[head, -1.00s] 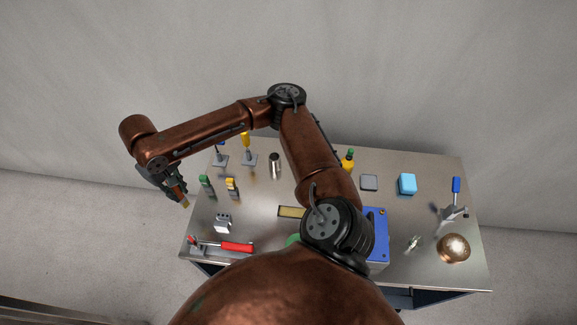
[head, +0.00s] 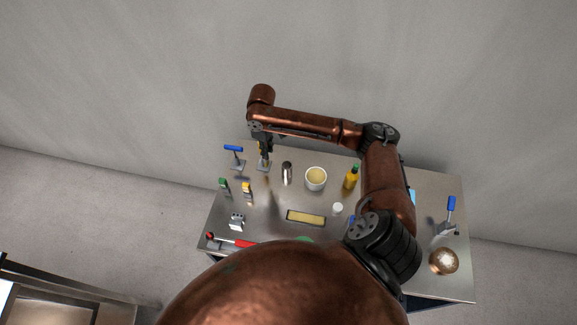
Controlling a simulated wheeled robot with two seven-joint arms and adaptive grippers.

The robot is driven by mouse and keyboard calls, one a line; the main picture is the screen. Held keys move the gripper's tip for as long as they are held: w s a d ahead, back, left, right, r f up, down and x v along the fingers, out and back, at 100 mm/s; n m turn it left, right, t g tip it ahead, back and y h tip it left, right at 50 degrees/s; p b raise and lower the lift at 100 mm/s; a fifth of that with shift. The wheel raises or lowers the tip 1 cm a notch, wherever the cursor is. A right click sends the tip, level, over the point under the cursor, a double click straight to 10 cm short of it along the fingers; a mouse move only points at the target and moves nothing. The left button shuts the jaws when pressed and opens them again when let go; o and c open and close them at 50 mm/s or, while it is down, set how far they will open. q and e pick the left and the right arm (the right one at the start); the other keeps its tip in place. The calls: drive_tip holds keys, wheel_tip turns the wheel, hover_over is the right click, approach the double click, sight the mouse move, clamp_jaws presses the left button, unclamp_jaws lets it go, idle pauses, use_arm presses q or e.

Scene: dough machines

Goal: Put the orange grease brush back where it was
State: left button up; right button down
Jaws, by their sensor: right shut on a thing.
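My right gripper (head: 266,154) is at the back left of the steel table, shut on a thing. In the earlier view that thing is the orange grease brush with a pale tip. Now the gripper and the small scale hide most of it. The gripper is above or beside a small grey stand (head: 264,166) with a yellow part (head: 261,147) showing close behind. I cannot tell whether the brush touches the stand. A blue-handled tool (head: 234,149) stands on its own base just to the left. My left gripper is not in view.
Green (head: 223,185) and yellow (head: 247,188) small items stand front left of the gripper.

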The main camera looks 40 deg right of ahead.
drive_tip(key=s+d+f+n+p, duration=0.1)
drive_tip(key=s+d+n+p, duration=0.15)
drive_tip(key=d, duration=0.55)
use_arm(q)
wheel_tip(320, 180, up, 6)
drive_tip(key=p, duration=0.2)
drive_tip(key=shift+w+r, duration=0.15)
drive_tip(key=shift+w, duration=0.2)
use_arm(e)
wheel_tip(320, 180, down, 10)
drive_tip(key=shift+d, duration=0.2)
drive_tip(key=shift+f, duration=0.1)
drive_tip(key=shift+f, duration=0.15)
drive_tip(key=c, duration=1.8)
unclamp_jaws()
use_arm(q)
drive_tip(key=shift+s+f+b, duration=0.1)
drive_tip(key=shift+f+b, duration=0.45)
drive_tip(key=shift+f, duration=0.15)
use_arm(e)
wheel_tip(320, 180, up, 12)
drive_tip(key=shift+r, duration=0.2)
